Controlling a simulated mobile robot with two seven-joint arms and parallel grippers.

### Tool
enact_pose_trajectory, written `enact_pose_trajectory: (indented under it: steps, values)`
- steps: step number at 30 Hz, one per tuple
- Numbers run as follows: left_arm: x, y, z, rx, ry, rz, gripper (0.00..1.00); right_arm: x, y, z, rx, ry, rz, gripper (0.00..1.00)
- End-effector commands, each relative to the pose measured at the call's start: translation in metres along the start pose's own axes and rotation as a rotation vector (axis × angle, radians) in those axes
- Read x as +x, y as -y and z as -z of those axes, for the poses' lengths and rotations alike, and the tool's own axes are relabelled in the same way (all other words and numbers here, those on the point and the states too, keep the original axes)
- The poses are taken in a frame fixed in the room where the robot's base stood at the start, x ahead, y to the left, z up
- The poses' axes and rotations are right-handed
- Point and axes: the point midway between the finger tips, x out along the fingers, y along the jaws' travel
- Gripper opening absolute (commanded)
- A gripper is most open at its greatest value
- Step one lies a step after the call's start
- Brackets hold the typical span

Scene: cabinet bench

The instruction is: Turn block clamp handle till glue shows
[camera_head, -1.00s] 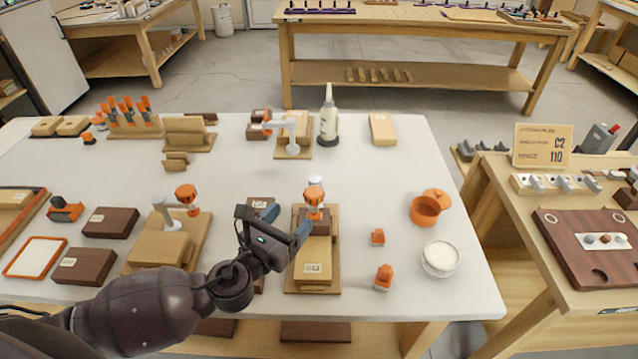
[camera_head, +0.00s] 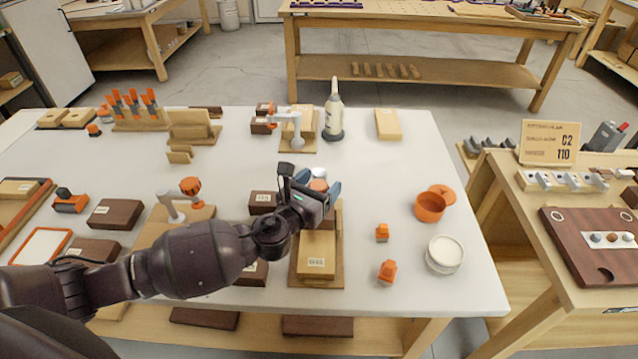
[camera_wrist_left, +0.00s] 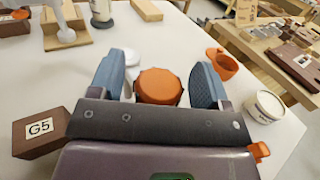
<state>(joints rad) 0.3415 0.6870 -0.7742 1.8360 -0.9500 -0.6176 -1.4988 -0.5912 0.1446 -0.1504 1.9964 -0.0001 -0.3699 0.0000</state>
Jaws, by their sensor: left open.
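The block clamp's orange round handle (camera_wrist_left: 160,87) shows in the left wrist view between my left gripper's two blue-grey fingers, with a gap on each side. My left gripper (camera_head: 322,188) is open around the handle. In the head view the gripper hides most of the handle; only a little orange shows. The clamp stands on a wooden base (camera_head: 334,276) with a light wood block (camera_head: 316,262) that bears a label. Any glue at the joint is hidden or too small to see. My right gripper is in neither view.
A second clamp with an orange handle (camera_head: 191,187) stands to the left. A glue bottle (camera_head: 334,112) stands behind. An orange cup (camera_head: 429,206), a white tub (camera_head: 444,254) and small orange pieces (camera_head: 387,271) lie to the right. A dark block labelled G5 (camera_wrist_left: 40,132) is close by.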

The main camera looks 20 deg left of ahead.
Motion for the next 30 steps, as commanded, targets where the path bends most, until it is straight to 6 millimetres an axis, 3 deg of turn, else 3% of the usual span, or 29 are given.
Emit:
enact_pose_trajectory:
  steps: [2,12,20,30]
  values:
    - [0.000,0.000,0.000,0.000,0.000,0.000,0.71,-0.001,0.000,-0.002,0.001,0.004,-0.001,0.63]
    - [0.000,0.000,0.000,0.000,0.000,0.000,0.21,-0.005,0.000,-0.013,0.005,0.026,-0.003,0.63]
    - [0.000,-0.001,0.001,0.002,0.000,0.033,0.21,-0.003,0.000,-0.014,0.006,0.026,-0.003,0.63]
    - [0.000,0.000,0.004,0.002,-0.002,0.238,0.21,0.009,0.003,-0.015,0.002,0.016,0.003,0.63]
